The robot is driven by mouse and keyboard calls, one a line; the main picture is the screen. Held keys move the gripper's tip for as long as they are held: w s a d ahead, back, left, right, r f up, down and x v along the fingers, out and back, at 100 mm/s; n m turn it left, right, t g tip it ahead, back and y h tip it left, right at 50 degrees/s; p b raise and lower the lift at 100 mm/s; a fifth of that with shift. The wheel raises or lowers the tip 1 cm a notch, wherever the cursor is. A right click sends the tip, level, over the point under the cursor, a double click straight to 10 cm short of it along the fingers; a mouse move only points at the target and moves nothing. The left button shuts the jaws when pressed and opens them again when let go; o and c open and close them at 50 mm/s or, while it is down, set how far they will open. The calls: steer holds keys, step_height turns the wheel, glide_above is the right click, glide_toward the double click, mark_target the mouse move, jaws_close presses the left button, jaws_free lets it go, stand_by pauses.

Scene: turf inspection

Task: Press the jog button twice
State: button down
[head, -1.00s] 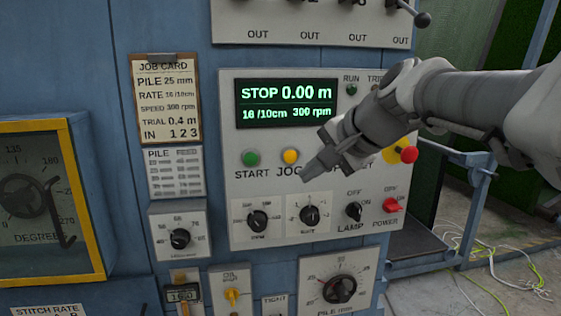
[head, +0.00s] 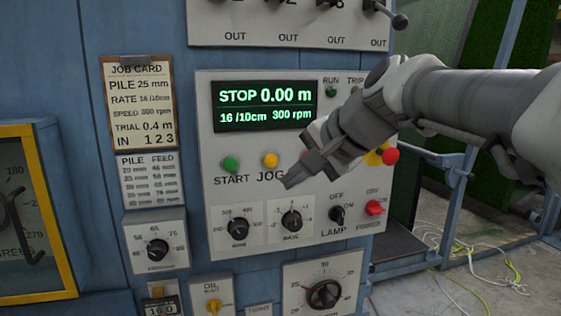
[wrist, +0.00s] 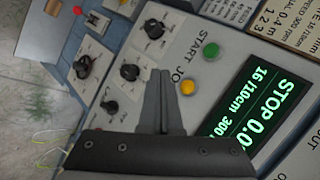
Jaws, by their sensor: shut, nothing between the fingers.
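The yellow jog button (head: 270,160) sits on the light grey control panel, above the label JOG and right of the green start button (head: 231,164). In the wrist view the jog button (wrist: 188,87) is just right of the fingertips. My gripper (head: 289,184) is shut and empty, its tips in front of the panel, a little below and right of the jog button. I see no contact with the button. The display (head: 264,107) above reads STOP 0.00 m, 16/10cm, 300 rpm.
Below are two knobs (head: 238,229) (head: 292,221), with a lamp switch (head: 337,215) and a red power switch (head: 374,208) to the right. A red stop knob (head: 390,156) is partly behind my arm. A job card (head: 139,105) hangs at left.

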steer(key=p, duration=0.3)
glide_toward(269, 167)
steer(key=shift+w+a+f, duration=0.35)
steer(key=shift+a+f, duration=0.05)
steer(key=shift+f, duration=0.3)
steer(key=shift+w+a+f, duration=0.3)
steer(key=shift+a+f, duration=0.1)
steer(key=shift+f, duration=0.3)
steer(key=shift+w+a+f, duration=0.35)
steer(key=shift+a+f, duration=0.05)
steer(key=shift+f, duration=0.35)
steer(key=shift+w+a+p, duration=0.15)
steer(key=shift+w+p, duration=0.2)
steer(key=shift+w, duration=0.05)
steer(key=shift+w+a, duration=0.15)
steer(key=shift+w, duration=0.35)
stand_by(0.7)
steer(key=shift+s, duration=0.1)
steer(key=shift+s+d, duration=0.3)
steer(key=shift+s, duration=0.45)
steer(key=shift+s+b, duration=0.1)
steer(key=shift+b, duration=0.2)
